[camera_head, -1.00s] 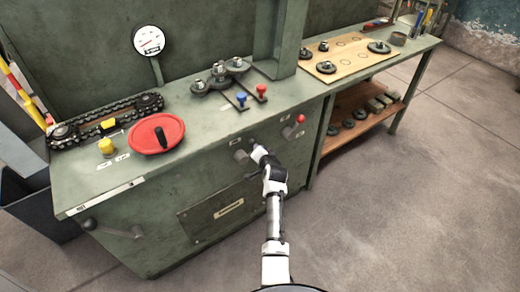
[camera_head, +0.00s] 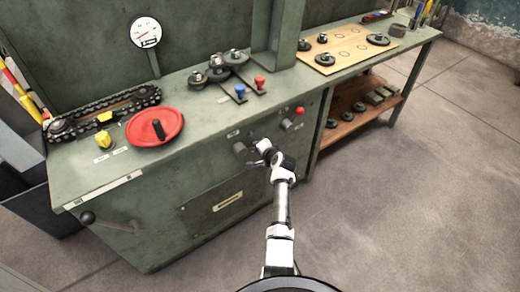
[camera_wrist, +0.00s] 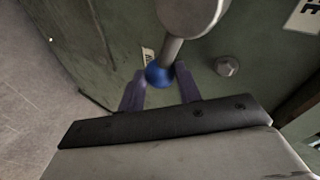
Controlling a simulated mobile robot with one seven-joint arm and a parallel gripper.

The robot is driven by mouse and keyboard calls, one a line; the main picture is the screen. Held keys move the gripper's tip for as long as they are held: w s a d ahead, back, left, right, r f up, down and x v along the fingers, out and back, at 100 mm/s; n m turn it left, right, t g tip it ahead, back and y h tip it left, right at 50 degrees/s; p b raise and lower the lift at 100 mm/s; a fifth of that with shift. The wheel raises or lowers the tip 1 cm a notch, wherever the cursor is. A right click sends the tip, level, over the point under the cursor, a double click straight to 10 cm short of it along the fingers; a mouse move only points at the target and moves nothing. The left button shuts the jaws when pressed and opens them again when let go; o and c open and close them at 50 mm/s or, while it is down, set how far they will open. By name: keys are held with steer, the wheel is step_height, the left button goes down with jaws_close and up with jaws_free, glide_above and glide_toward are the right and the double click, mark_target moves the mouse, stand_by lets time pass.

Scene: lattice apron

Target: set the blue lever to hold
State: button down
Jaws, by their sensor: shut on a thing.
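The blue lever has a round blue knob (camera_wrist: 158,76) on a short grey rod that runs up to a large grey hub (camera_wrist: 190,14) in the wrist view. In the head view its grey hub (camera_head: 240,149) sticks out of the green cabinet's front face; the blue knob is hidden there by my gripper. My gripper (camera_wrist: 160,88) is shut on the blue knob, with one dark finger on each side. In the head view my gripper (camera_head: 257,160) is just right of and below the hub. No hold mark is readable.
A red-knobbed lever (camera_head: 298,112) is on the same front face to the right. On the cabinet top (camera_head: 120,172) are small blue (camera_head: 240,90) and red (camera_head: 260,82) knobs and a red handwheel (camera_head: 155,127). A crank handle (camera_head: 88,217) juts out at lower left. Floor is clear at right.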

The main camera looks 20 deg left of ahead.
steer(key=c, duration=1.3)
jaws_free()
steer(key=shift+a+f, duration=0.1)
steer(key=shift+o, duration=0.2)
steer(key=b+v, duration=0.1)
steer(key=v, duration=1.3)
steer(key=shift+w, duration=0.1)
